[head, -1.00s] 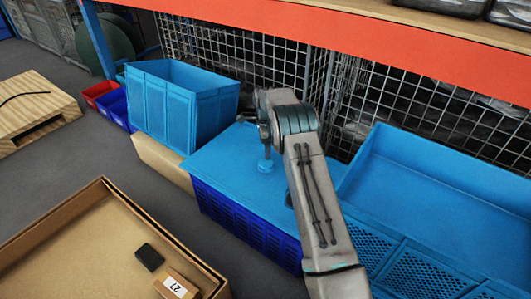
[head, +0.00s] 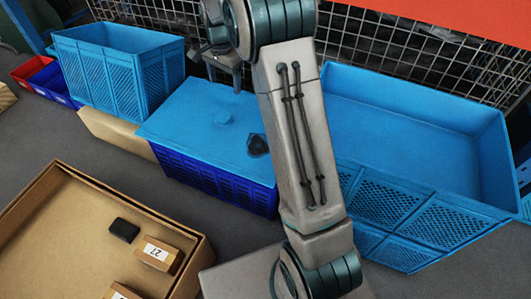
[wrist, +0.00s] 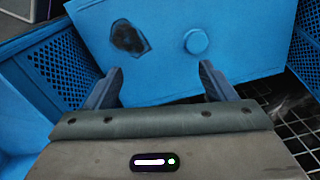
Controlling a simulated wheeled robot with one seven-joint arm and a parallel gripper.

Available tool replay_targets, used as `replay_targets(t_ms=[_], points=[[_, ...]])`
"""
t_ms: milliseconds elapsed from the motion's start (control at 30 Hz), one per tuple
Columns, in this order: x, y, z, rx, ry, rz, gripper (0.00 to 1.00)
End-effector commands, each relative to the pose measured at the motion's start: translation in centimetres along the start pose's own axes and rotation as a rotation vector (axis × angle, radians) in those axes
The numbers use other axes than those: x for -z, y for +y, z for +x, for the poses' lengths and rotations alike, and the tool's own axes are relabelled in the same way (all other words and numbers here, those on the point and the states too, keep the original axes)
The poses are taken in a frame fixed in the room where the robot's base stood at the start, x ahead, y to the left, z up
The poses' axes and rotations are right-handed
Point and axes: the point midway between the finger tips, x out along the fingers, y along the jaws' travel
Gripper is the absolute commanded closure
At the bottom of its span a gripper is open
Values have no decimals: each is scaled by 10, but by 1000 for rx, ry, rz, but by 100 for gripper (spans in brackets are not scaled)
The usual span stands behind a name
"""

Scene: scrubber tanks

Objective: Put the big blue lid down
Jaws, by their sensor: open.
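The big blue lid (head: 192,127) lies flat over the dark blue crate (head: 203,178), with a round knob (head: 223,117) on top and a dark patch (head: 258,145) near its right edge. In the wrist view the lid (wrist: 165,75) fills the upper middle, with its knob (wrist: 196,41) beyond my fingers. My gripper (wrist: 160,72) is open with nothing between its fingers. In the head view my gripper (head: 236,82) is above and behind the knob, apart from it, partly hidden by my arm.
A tall light-blue crate (head: 120,75) stands left of the lid, and a wide light-blue bin (head: 410,110) stands right. A wire mesh fence (head: 370,55) runs behind. A cardboard box (head: 60,210) with small items is at front left. Grey floor lies between.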

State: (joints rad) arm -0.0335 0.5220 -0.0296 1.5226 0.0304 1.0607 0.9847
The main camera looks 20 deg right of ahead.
Motion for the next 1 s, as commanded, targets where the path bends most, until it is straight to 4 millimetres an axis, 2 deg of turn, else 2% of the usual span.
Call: replay_targets(t_ms=[33,200,467,633,800,1000], points=[[-8,13,-11,5,2,-46,23],[-35,56,-36,14,8,-218,23],[-81,126,-58,24,22,-483,23],[-112,175,-61,28,34,-657,23],[-142,223,-55,27,47,-825,23],[-166,260,-45,24,57,-964,23]])
